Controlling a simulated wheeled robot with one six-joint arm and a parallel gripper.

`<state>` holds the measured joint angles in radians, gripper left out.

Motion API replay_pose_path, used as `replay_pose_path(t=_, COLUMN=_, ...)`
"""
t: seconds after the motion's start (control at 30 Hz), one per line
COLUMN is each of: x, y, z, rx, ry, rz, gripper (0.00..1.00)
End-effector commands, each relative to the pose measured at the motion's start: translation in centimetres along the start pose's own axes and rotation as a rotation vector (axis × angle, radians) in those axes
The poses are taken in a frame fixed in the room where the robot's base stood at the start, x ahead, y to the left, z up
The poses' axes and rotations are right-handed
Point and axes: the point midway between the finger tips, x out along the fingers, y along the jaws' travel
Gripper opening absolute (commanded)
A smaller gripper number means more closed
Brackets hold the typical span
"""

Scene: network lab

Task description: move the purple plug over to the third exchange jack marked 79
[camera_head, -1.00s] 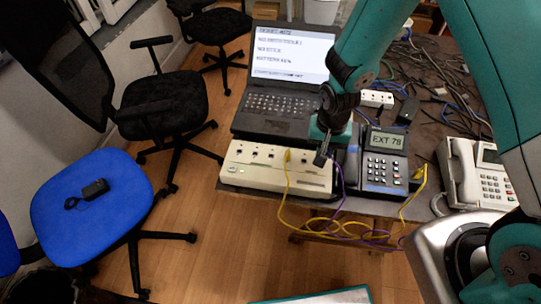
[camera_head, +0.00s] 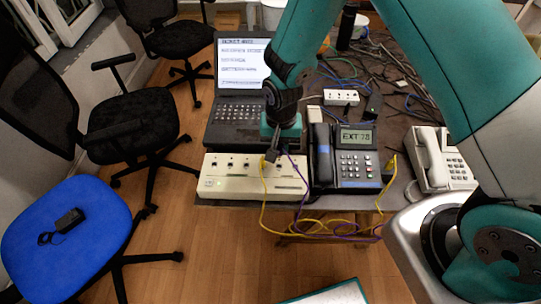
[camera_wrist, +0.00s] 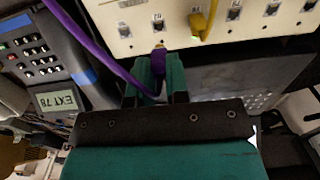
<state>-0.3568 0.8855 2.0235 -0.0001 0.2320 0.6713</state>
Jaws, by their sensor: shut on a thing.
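My gripper (camera_wrist: 160,75) is shut on the purple plug (camera_wrist: 158,60), with the purple cord trailing to the upper left in the wrist view. The plug's tip points at the jack face of the cream exchange box (camera_wrist: 250,28), close to the jack beside the yellow plug (camera_wrist: 203,22). I cannot tell whether the tip touches the box. In the head view my gripper (camera_head: 273,153) is above the front of the exchange box (camera_head: 240,185), just right of the yellow plug (camera_head: 263,163). The purple plug is hard to make out there. The jack labels are too small to read.
A desk phone (camera_head: 355,165) showing "EXT 78" stands right of the box. A laptop (camera_head: 240,110) is behind it. Yellow and purple cords (camera_head: 320,228) hang over the table's front edge. A white phone (camera_head: 435,160) stands further right.

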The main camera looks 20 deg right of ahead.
Motion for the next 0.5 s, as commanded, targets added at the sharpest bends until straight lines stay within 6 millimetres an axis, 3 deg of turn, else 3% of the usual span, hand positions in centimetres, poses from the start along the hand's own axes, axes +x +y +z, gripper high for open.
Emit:
replay_pose_path(t=0.03, x=-0.2, y=-2.2, z=-0.1, rx=-0.009, ry=0.004, rz=-0.004, gripper=0.00)
replay_pose_path(t=0.1, x=-0.6, y=-4.8, z=0.0, rx=-0.009, ry=0.004, rz=-0.004, gripper=0.00)
replay_pose_path(t=0.2, x=-1.3, y=-7.5, z=0.3, rx=-0.005, ry=0.002, rz=-0.002, gripper=0.00)
replay_pose_path(t=0.3, x=-1.6, y=-9.0, z=0.6, rx=-0.003, ry=0.000, rz=0.000, gripper=0.00)
replay_pose_path(t=0.5, x=-0.9, y=-9.3, z=0.7, rx=0.000, ry=-0.001, rz=0.001, gripper=0.00)
